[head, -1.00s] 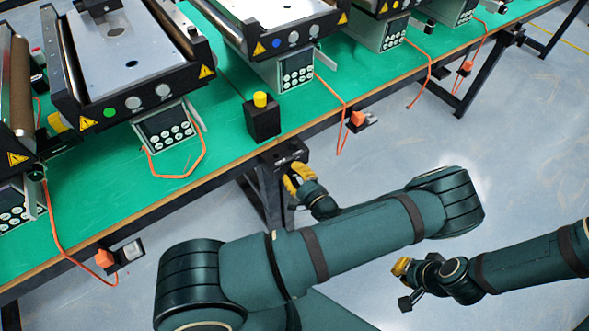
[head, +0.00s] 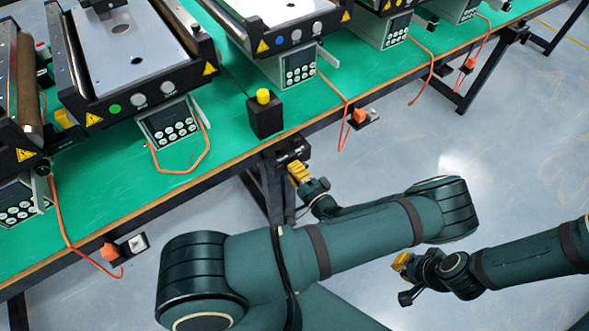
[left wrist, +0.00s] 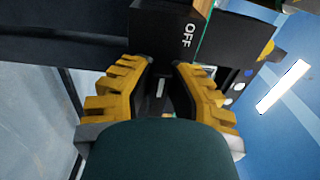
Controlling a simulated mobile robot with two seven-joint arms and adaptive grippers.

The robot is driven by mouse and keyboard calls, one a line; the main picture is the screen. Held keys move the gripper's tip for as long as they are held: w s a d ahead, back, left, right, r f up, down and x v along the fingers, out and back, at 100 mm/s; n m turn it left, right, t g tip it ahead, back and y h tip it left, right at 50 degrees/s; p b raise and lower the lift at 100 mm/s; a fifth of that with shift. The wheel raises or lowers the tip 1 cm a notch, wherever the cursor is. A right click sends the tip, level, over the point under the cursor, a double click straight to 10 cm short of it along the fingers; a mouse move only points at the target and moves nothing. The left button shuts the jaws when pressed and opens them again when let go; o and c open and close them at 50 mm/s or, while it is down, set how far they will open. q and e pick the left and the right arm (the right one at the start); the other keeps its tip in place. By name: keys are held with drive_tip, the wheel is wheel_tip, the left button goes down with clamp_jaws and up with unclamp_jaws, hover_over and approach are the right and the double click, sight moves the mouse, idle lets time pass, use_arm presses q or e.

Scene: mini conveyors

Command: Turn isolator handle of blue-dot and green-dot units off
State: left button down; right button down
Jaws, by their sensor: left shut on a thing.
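The green-dot unit (head: 113,108) stands at the left of the bench. The blue-dot unit (head: 277,41) is right of it. A black isolator box (head: 291,149) hangs at the bench's front edge between them; which unit it serves is unclear. My left gripper (head: 298,172) is at this box. In the left wrist view its yellow fingers (left wrist: 162,85) are on both sides of a dark handle (left wrist: 160,90), shut on it. The word OFF (left wrist: 188,35) shows on the box above, sideways. My right gripper (head: 401,262) is away from the bench over the floor; its opening is unclear.
A black box with a yellow button (head: 263,113) stands on the green bench top (head: 100,200) above the isolator. Orange plugs (head: 360,114) and (head: 110,250) with cords hang at the front edge. Other conveyor units line the bench. The floor in front is clear.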

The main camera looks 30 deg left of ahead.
idle(0.5)
use_arm(q)
drive_tip(key=c, duration=0.9)
unclamp_jaws()
drive_tip(key=v, duration=1.2)
